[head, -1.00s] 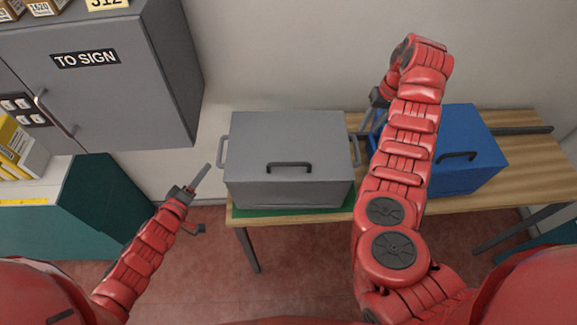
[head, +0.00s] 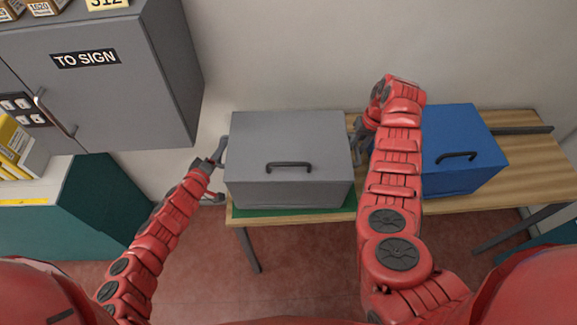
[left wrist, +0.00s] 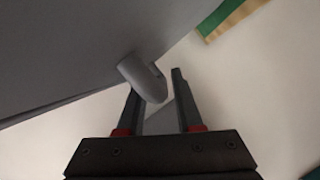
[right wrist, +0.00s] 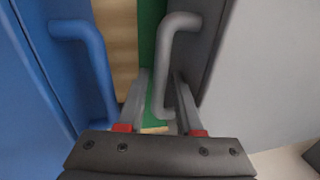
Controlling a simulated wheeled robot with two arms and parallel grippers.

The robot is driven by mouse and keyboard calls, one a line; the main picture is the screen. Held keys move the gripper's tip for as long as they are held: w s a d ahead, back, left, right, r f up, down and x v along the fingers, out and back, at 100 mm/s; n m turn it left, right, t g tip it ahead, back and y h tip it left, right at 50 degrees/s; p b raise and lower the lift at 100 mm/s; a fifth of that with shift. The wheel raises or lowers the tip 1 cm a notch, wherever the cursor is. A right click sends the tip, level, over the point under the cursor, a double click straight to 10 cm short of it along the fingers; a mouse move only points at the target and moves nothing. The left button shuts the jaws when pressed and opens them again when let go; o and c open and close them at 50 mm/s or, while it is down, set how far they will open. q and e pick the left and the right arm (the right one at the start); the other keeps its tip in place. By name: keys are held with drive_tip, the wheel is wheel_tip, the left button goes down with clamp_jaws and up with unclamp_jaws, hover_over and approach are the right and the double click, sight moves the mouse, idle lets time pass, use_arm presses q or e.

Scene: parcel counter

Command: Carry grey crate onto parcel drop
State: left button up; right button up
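The grey crate (head: 285,145), with a black front handle and a bar handle on each side, sits on a green mat (head: 290,212) at the left of the wooden table. My left gripper (head: 219,168) is at its left side. In the left wrist view the open fingers (left wrist: 158,90) stand either side of the left handle's end (left wrist: 143,78). My right gripper (head: 361,138) is at the right side, partly hidden by my arm. In the right wrist view the open fingers (right wrist: 160,98) straddle the grey right handle (right wrist: 165,65). I cannot identify the parcel drop.
A blue crate (head: 462,150) stands close to the right of the grey one; its handle (right wrist: 90,60) is near my right gripper. The table (head: 535,190) is bare at its right end. A grey cabinet (head: 95,95) and a teal counter (head: 95,220) are at left.

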use_arm(q)
drive_tip(key=shift+c, duration=0.2)
use_arm(e)
drive_tip(key=shift+c, duration=0.2)
use_arm(q)
clamp_jaws()
use_arm(e)
clamp_jaws()
idle(0.6)
